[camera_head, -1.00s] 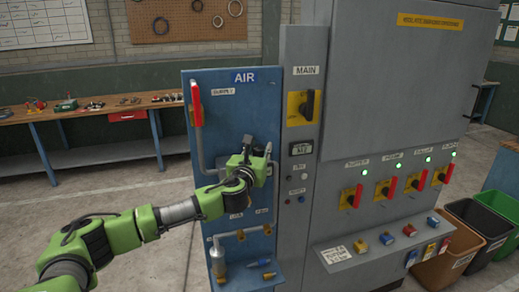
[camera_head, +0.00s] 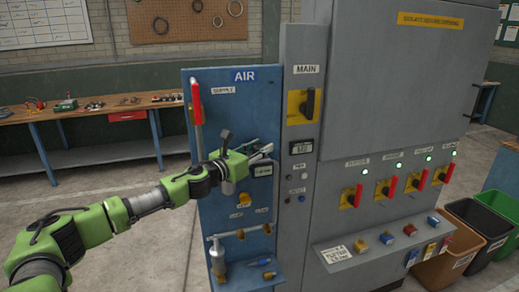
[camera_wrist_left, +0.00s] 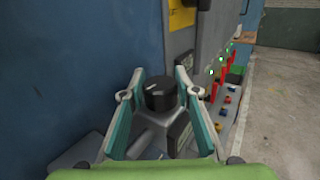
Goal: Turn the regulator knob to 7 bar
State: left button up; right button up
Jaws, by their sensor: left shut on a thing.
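The black regulator knob (camera_wrist_left: 160,94), with a white mark on its top, sits between the teal-padded fingers of my left gripper (camera_wrist_left: 159,100) in the left wrist view. The gripper is shut on it. In the head view my left gripper (camera_head: 262,154) is at the middle of the blue AIR panel (camera_head: 226,92), its fingers pointing right. The knob is hidden there by the gripper. I cannot read a pressure value. A small label (camera_head: 262,170) shows just below the fingers. My right gripper is not in view.
A red-handled supply lever (camera_head: 197,102) stands above my wrist on the panel. The grey cabinet (camera_head: 390,90) with red-handled switches (camera_head: 351,197) adjoins it on the right. A filter and fittings (camera_head: 219,258) hang below. Open floor (camera_head: 150,225) lies left of the panel.

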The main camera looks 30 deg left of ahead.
pick_arm(q)
jog(key=shift+r, duration=0.1)
jog(key=o, duration=1.1)
jog(key=shift+n+y, duration=0.4)
jog(key=shift+y, duration=0.2)
